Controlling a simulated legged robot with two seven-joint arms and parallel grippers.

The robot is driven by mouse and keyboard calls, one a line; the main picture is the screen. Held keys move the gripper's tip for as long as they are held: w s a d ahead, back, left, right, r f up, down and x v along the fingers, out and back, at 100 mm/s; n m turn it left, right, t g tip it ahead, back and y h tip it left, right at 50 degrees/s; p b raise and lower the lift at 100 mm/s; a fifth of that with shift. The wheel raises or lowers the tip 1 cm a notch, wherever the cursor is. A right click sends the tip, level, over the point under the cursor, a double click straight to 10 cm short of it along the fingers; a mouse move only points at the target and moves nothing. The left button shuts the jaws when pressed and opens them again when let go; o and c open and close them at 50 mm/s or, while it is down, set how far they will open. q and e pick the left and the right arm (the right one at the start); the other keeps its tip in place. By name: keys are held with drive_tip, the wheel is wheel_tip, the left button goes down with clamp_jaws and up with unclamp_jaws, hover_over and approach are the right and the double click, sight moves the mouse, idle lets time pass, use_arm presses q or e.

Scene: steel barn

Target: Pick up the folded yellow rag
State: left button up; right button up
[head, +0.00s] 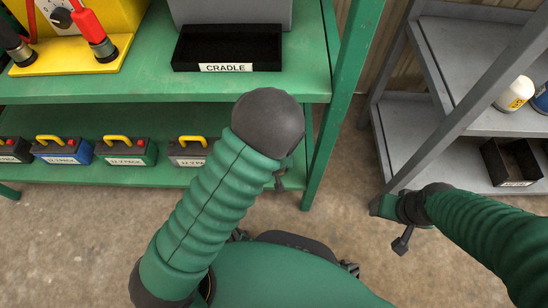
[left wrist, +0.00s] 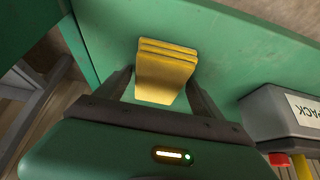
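The folded yellow rag (left wrist: 165,68) lies in a layered stack on a green shelf surface in the left wrist view. My left gripper (left wrist: 160,76) is open, with one dark finger on each side of the rag. The near part of the rag reaches back between the fingers, and I see no firm grip on it. In the head view my left arm hides the rag and most of that gripper.
A green shelf (head: 140,92) holds a black tray labelled CRADLE (head: 228,50). Several battery packs (head: 124,151) stand on its lower level; a grey pack (left wrist: 285,112) is right of the rag. A grey rack (head: 470,115) stands right. Concrete floor (head: 345,190) lies between.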

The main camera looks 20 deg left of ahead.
use_arm(q)
drive_tip(key=shift+d, duration=0.1)
drive_tip(key=c, duration=1.1)
drive_tip(key=shift+r, duration=0.45)
wheel_tip(320, 180, up, 3)
drive_tip(key=p, duration=0.3)
drive_tip(key=shift+r+p, duration=0.1)
drive_tip(key=shift+p, duration=0.25)
drive_tip(key=s+a+p, duration=0.1)
drive_tip(key=s, duration=0.2)
drive_tip(key=s+a+p, duration=0.1)
drive_tip(key=s, duration=0.2)
drive_tip(key=s+a+r+p, duration=0.1)
drive_tip(key=s+a+p, duration=0.1)
drive_tip(key=s, duration=0.1)
drive_tip(key=shift+a, duration=0.1)
drive_tip(key=s+p, duration=0.1)
drive_tip(key=s, duration=0.1)
drive_tip(key=s+a+p, duration=0.1)
drive_tip(key=p, duration=0.1)
drive_tip(key=s+a+p, duration=0.1)
drive_tip(key=s, duration=0.1)
drive_tip(key=shift+s+a+r+p, duration=0.1)
drive_tip(key=shift+s+a+p, duration=0.1)
drive_tip(key=shift+s+p, duration=0.15)
